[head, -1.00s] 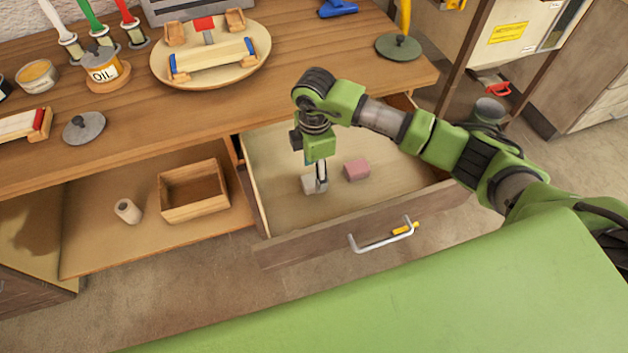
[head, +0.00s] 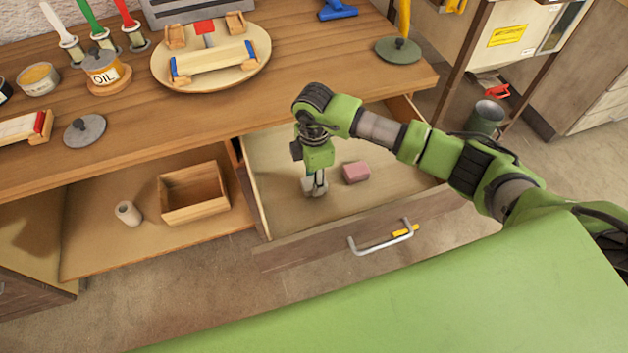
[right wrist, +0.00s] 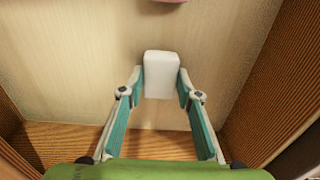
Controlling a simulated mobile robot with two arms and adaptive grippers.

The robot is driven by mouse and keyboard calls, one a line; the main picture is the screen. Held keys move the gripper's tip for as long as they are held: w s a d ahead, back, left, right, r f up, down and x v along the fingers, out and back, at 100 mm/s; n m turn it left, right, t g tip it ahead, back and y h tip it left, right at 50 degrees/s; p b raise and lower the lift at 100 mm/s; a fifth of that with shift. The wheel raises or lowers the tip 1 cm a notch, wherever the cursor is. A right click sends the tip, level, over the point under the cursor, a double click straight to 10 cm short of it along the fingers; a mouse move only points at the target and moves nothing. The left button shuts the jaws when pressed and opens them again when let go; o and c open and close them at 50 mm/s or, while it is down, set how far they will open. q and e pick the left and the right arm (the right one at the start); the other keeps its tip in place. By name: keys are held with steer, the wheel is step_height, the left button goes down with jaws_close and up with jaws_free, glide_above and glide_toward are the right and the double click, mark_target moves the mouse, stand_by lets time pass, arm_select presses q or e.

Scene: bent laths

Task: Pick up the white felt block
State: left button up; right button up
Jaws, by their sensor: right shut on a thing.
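The white felt block (head: 308,187) is in the open drawer (head: 262,180), near its left front part. My right gripper (head: 315,188) reaches down into the drawer at the block and partly hides it in the head view. In the right wrist view the white block (right wrist: 161,75) stands between the two fingertips of my right gripper (right wrist: 161,82). The fingers are closed on its sides. I cannot tell whether the block is lifted off the drawer floor. My left gripper is not in view.
A pink block (head: 356,172) lies in the drawer to the right of the white one. A wooden box (head: 193,205) and a white roll (head: 127,212) are on the shelf at left. The benchtop (head: 330,75) overhangs behind.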

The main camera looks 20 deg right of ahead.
steer(key=shift+w+r, duration=0.1)
steer(key=shift+r, duration=0.55)
steer(key=s+a+r+b, duration=0.1)
steer(key=s+a+r, duration=0.8)
steer(key=s+r, duration=0.1)
steer(key=shift+s+a+r, duration=0.2)
steer(key=shift+a+r, duration=0.1)
steer(key=shift+r, duration=0.5)
